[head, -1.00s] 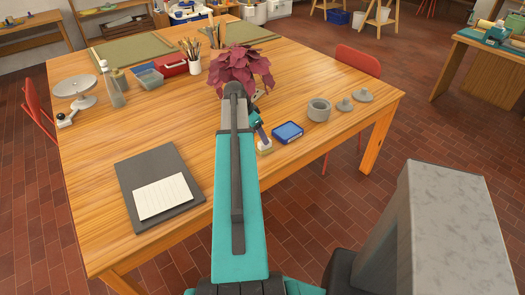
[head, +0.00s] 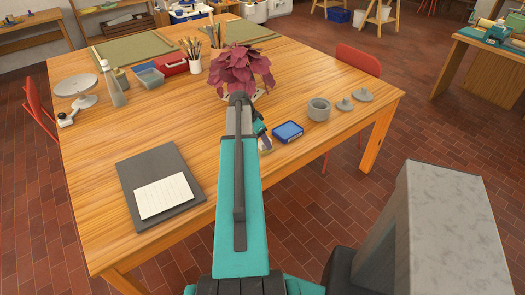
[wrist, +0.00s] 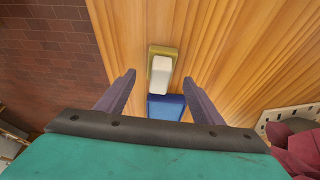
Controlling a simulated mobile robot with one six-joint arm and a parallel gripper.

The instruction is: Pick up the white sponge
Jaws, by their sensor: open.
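In the wrist view, the white sponge (wrist: 161,76) is a small pale block with rounded corners. It appears to lie on a larger olive-yellow block (wrist: 163,50), whose rim shows around it. My gripper (wrist: 159,76) is open, its two dark fingers apart on the left and right of the sponge in the picture. No contact shows, and the height of the fingers above the sponge is hard to judge. In the head view my arm and gripper largely cover the sponge.
A blue box (head: 288,132) lies close beside the sponge near the table edge and also shows in the wrist view (wrist: 166,107). A plant with dark red leaves (head: 240,70) stands behind my gripper. A grey pot (head: 318,110) stands to the right. Bare wooden table (head: 100,140) lies left.

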